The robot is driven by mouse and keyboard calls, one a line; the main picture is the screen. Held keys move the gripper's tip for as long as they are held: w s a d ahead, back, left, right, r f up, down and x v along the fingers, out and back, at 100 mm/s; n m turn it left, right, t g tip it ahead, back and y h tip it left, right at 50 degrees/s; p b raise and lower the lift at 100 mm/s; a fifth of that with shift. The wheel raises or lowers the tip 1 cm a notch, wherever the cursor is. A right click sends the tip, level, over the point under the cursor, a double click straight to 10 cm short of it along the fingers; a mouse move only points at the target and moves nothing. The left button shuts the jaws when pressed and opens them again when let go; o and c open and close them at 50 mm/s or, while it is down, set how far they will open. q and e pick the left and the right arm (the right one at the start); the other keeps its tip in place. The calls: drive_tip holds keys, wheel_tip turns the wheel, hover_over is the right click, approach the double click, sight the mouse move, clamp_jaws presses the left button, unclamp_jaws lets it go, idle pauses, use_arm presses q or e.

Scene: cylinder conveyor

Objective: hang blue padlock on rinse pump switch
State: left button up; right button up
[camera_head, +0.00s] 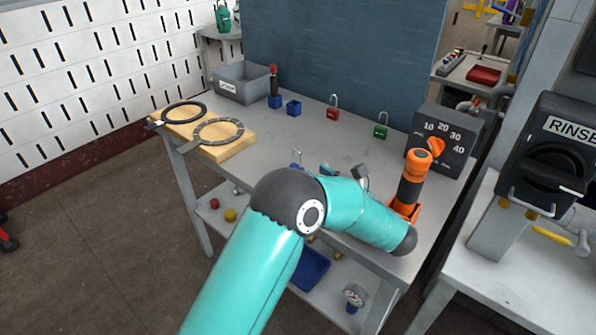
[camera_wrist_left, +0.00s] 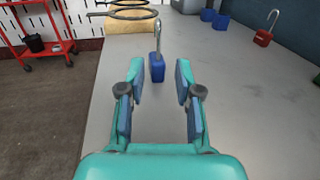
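The blue padlock (camera_wrist_left: 157,68) stands upright on the grey table in the left wrist view, its silver shackle up. In the head view only its shackle (camera_head: 296,156) shows clearly, behind my left arm. My left gripper (camera_wrist_left: 160,84) is open and empty, with the padlock ahead between its two fingers, apart from them. In the head view the gripper (camera_head: 344,172) is partly hidden by my own arm. The rinse pump switch (camera_head: 553,165) is a dark box labelled RINSE with a black knob and a metal loop, at the right. My right gripper is in neither view.
A red padlock (camera_head: 333,111) and a green padlock (camera_head: 381,129) stand at the table's back. A dial box (camera_head: 447,140) and an orange-black tool (camera_head: 413,180) stand at the right. A wooden board (camera_head: 225,150) with rings and a grey bin (camera_head: 243,84) are at the left.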

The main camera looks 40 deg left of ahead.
sight(301, 168)
use_arm(q)
drive_tip(key=shift+a+f, duration=0.2)
drive_tip(key=shift+f, duration=0.2)
drive_tip(key=shift+p+x, duration=0.4)
drive_tip(key=shift+x, duration=3.15)
clamp_jaws()
